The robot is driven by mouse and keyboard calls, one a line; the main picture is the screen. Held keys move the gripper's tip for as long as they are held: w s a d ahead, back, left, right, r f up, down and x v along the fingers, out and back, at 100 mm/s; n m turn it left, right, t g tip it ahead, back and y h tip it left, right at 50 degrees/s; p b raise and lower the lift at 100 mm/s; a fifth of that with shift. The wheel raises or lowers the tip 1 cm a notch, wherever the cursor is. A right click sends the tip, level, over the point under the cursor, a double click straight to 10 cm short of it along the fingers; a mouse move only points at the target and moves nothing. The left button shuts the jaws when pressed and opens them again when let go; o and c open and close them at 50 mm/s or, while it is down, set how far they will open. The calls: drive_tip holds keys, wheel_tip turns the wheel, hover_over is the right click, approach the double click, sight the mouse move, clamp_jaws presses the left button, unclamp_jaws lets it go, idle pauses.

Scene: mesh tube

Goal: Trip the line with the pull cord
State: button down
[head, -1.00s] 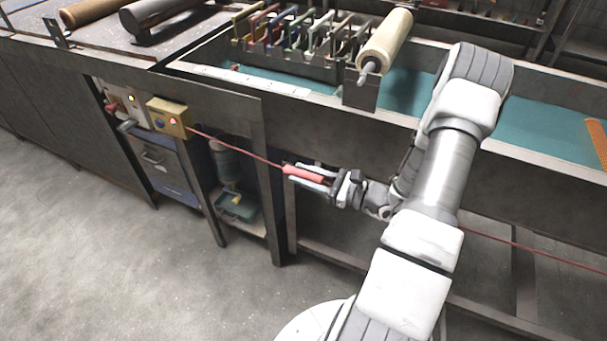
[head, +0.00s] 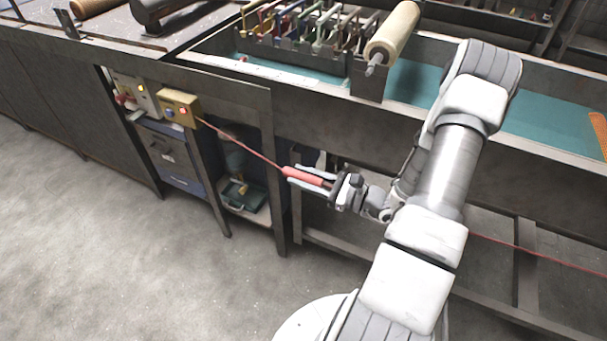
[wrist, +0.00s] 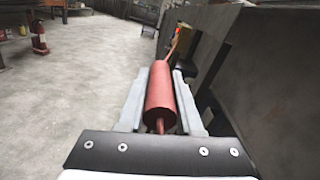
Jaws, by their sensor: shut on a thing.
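The red pull cord (head: 245,146) runs from a yellow switch box (head: 180,107) on the bench front to a thick red grip sleeve (head: 303,176). My gripper (head: 306,179) is shut on the sleeve, with one finger along each side. In the wrist view the red sleeve (wrist: 161,97) lies lengthwise between the fingers, and the cord leads away toward the box. The box has a blue button and a lit red lamp. The cord shows again to the right of my arm (head: 530,252).
A pale control box (head: 136,94) with a yellow light is left of the switch box. A blue drawer unit (head: 172,165) and a green case (head: 243,196) sit under the bench. A roller (head: 392,35) and coloured levers stand above. The floor (head: 90,250) at left is clear.

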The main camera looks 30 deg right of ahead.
drive_tip(key=c, duration=0.6)
unclamp_jaws()
drive_tip(key=shift+s, duration=0.1)
drive_tip(key=p+v, duration=0.1)
drive_tip(key=v, duration=1.6)
drive_tip(key=shift+s+d+p, duration=0.15)
drive_tip(key=shift+d+p, duration=0.05)
drive_tip(key=shift+p, duration=0.15)
